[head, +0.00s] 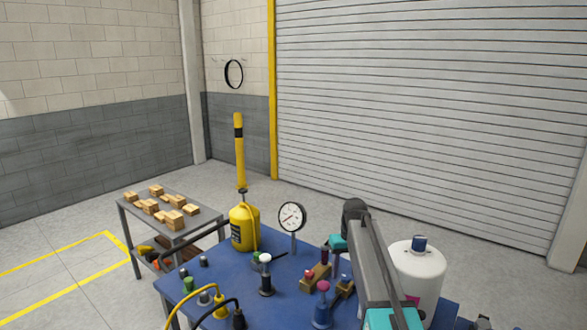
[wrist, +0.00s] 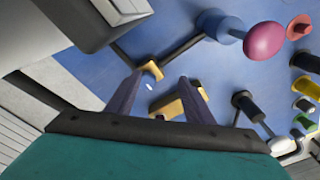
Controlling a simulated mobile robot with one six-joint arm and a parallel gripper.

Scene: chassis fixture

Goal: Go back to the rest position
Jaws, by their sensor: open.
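My gripper (wrist: 162,80) shows in the wrist view as two dark fingers spread apart, above the blue worktable. They are open, with nothing held between them. A tan block (wrist: 185,103) shows beyond and between the fingers, and a smaller tan piece (wrist: 151,69) shows by the left fingertip. I cannot tell how far below the fingers these lie.
A pink knob on a blue base (head: 322,300) stands near my arm; the pink knob (wrist: 265,42) also shows in the wrist view. A side bench (head: 128,207) holds wooden blocks.

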